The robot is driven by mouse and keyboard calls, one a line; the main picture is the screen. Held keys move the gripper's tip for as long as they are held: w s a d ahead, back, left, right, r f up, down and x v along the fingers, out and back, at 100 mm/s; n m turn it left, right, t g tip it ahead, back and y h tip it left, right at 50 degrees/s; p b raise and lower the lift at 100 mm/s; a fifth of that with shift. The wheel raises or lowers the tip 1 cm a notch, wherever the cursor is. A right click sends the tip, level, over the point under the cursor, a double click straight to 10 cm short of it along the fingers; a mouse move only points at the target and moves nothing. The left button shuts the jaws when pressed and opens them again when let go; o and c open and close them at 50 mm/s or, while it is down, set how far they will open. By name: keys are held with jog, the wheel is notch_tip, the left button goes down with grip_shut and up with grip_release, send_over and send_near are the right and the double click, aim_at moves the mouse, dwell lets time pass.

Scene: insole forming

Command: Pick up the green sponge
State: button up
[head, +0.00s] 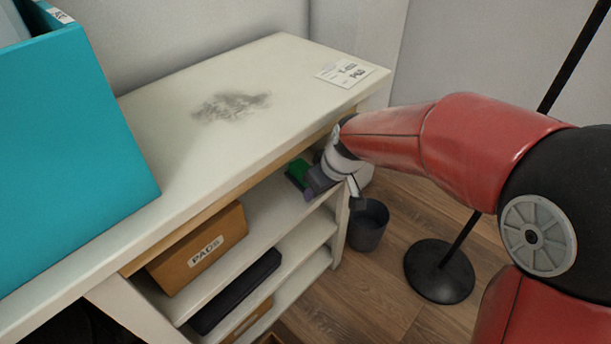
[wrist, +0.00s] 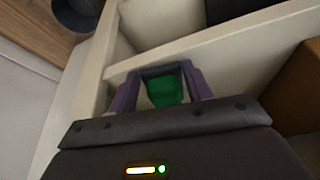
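The green sponge (head: 298,173) lies on the upper inner shelf of the white shelf unit, under the top board, near its right end. In the wrist view the sponge (wrist: 166,91) appears between my two purple fingers, with a dark part along its far edge. My gripper (head: 336,187) is at the shelf opening, its fingers spread apart. It also shows in the wrist view (wrist: 162,92), open, with a finger on either side of the sponge. Whether a finger touches the sponge I cannot tell. Part of the sponge is hidden behind the gripper in the head view.
A brown PADS box (head: 199,249) sits left on the same shelf, with a black case (head: 236,290) below. A teal bin (head: 70,150) stands on the smudged white top (head: 285,60). A dark bucket (head: 368,226) and a black stand base (head: 439,272) are on the floor.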

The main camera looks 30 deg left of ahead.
jog(key=c, duration=0.4)
jog(key=shift+r, duration=0.1)
jog(key=shift+r, duration=0.6)
jog(key=s+d, duration=0.4)
jog(key=d, duration=0.4)
jog(key=s+d+b, duration=0.1)
jog(key=s+d, duration=0.3)
jog(key=d, duration=0.4)
jog(key=shift+d, duration=0.15)
